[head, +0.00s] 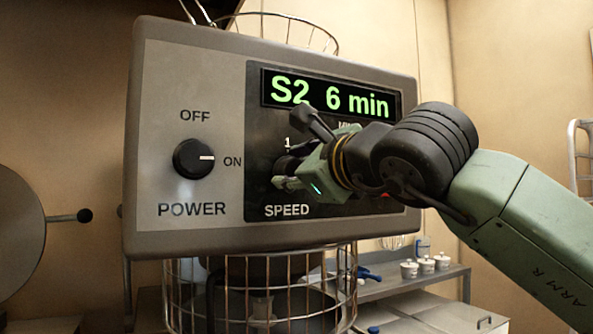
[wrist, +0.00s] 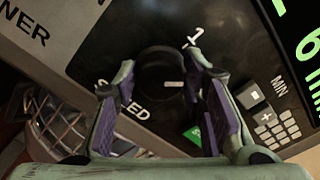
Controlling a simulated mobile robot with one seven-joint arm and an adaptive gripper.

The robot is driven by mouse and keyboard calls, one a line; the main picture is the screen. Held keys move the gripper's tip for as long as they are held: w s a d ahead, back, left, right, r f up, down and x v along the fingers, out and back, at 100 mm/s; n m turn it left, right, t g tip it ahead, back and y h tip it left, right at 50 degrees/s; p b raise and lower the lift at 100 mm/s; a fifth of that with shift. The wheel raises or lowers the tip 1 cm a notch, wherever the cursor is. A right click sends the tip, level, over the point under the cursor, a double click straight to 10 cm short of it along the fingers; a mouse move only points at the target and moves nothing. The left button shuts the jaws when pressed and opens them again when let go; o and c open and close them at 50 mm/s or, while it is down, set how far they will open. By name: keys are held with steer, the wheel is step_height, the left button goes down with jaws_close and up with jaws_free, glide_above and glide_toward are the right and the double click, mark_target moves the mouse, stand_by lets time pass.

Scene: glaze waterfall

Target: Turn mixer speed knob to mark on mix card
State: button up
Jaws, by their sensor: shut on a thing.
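The black speed knob (wrist: 160,75) sits on the dark panel of the mixer's control box, above the word SPEED. In the wrist view it lies between my two fingers, with a short white line low on its face. A mark "1" shows above and to its right; other speed marks are hidden behind my fingers. My gripper (head: 290,170) is shut on the knob, which it mostly covers in the head view. It also shows in the wrist view (wrist: 160,68). The display (head: 330,95) reads "S2 6 min". I see no mix card.
The power knob (head: 200,159) stands left of my gripper, its white line toward ON. A keypad (wrist: 272,122) with MIN and plus keys and a green button (wrist: 193,134) lie close to my right finger. A wire guard (head: 190,290) hangs below the box.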

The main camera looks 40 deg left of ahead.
stand_by(0.4)
steer(key=o, duration=1.1)
steer(key=v, duration=1.2)
